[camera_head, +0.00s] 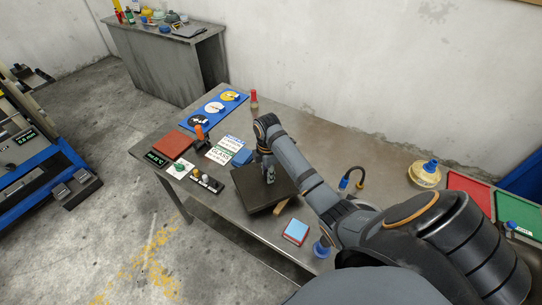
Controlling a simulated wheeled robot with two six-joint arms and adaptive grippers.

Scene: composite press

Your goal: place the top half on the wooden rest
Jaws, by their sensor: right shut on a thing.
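The top half looks like a dark, thick square slab (248,190) near the front edge of the metal table. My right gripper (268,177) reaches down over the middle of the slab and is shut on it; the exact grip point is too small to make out. A light wooden piece (282,206), which looks like the wooden rest, sticks out at the slab's front right edge. Most of it is hidden under the slab. I cannot tell whether the slab touches the wood or hovers just above it. My left gripper is not in view.
Left of the slab on the metal table (300,143) are a control box (206,182), printed cards (222,155), a red-brown plate (173,144) and a blue tray with discs (215,108). A blue-and-red box (295,231) lies to the front right. Red (470,190) and green trays (517,212) are far right.

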